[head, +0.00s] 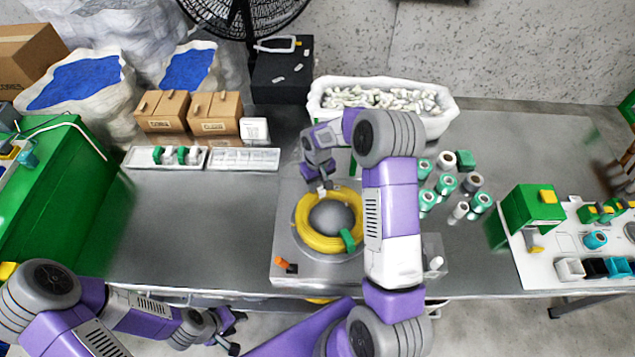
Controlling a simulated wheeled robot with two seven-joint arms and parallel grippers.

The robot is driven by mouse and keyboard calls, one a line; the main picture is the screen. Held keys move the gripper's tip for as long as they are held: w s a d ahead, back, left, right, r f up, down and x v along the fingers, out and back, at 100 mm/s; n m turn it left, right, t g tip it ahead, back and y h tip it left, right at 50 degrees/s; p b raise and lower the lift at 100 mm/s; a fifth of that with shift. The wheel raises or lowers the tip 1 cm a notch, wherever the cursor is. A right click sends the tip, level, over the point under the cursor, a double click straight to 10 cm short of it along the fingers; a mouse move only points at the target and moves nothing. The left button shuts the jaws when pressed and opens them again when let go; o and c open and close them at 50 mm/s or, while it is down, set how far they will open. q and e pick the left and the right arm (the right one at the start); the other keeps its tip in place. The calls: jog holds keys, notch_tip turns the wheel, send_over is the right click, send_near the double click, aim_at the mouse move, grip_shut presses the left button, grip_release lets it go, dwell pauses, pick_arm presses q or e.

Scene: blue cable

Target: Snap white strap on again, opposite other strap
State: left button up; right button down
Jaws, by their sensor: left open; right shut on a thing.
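A yellow cable coil (307,235) lies around a grey dome (331,218) on a square metal plate (300,273) on the table. A green strap (348,240) sits on the coil's lower right side. My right gripper (325,186) is at the coil's far edge, roughly across the dome from the green strap. It is shut on a small white piece, apparently the white strap (322,192), mostly hidden by the fingers. I cannot tell whether that piece is around the coil. My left gripper (236,332) is open and empty, low in front of the table's front edge.
A white bin of pale pieces (440,117) stands behind the plate. Trays with green and white pieces (133,158) lie at the back left, near cardboard boxes (212,113). Several green and grey spools (446,184) stand on the right. The table left of the plate is clear.

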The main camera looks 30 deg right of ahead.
jog(key=shift+f, duration=0.15)
jog(key=shift+f+b, duration=0.65)
jog(key=shift+r, duration=0.3)
jog(key=shift+r+p, duration=0.35)
jog(key=shift+p, duration=0.1)
jog(key=shift+r, duration=0.15)
dwell(0.4)
jog(key=shift+f, duration=0.25)
jog(key=shift+f+b, duration=0.55)
jog(key=shift+b, duration=0.05)
jog(key=shift+r, duration=0.25)
